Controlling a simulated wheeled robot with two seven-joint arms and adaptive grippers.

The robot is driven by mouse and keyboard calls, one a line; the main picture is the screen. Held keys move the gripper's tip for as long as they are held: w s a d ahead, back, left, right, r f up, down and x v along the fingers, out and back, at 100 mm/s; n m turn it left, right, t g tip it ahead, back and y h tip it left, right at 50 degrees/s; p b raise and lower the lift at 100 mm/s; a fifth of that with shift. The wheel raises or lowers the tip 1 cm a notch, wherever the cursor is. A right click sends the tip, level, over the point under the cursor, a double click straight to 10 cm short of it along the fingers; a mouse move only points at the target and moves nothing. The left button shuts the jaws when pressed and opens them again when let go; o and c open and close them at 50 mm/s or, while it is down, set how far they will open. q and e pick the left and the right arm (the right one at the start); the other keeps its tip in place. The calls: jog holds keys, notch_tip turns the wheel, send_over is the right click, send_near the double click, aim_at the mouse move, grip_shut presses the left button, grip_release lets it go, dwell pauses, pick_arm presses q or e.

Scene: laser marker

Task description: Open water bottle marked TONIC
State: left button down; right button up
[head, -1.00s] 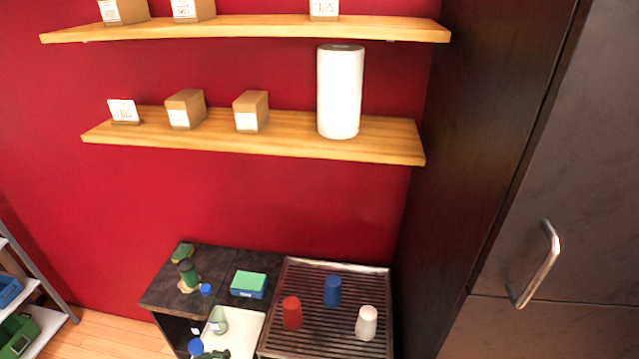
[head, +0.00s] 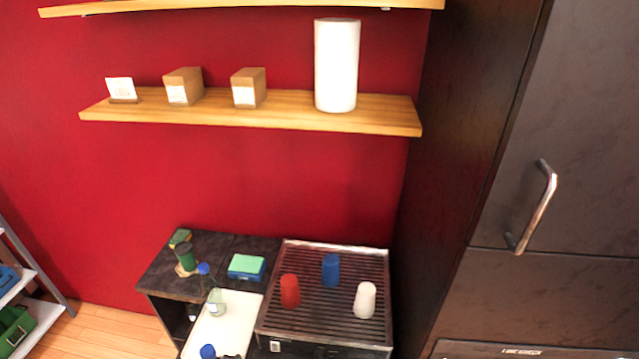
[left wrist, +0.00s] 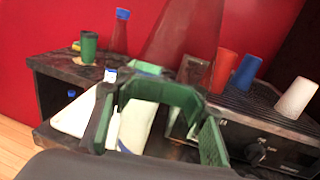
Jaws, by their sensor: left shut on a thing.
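Near the bottom edge of the head view is a bottle with a blue cap (head: 208,351). My left gripper (head: 232,356) is just right of it, mostly cut off by the picture edge. In the left wrist view my left gripper (left wrist: 160,135) spreads its green-padded fingers around something see-through, hard to make out. It appears shut on the blue-capped bottle. A second blue-capped bottle (head: 203,269) stands at the back of the dark counter and also shows in the left wrist view (left wrist: 120,35). No TONIC label is readable. My right gripper is not in view.
A white tray (head: 236,318) holds a pale glass container (head: 215,302). Beside it are a green-topped sponge box (head: 246,266) and a green cup (head: 186,257). Red (head: 290,291), blue (head: 331,270) and white (head: 365,300) cups stand on the slatted rack (head: 325,251) at right.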

pick_arm(q)
jog(key=d+f+b, duration=0.3)
jog(key=f+b, duration=0.1)
jog(key=f, duration=0.1)
jog(key=shift+s+d+f+h+b, duration=0.2)
jog(key=shift+s+h+b, duration=0.1)
jog(key=shift+b, duration=0.1)
jog(key=shift+w, duration=0.1)
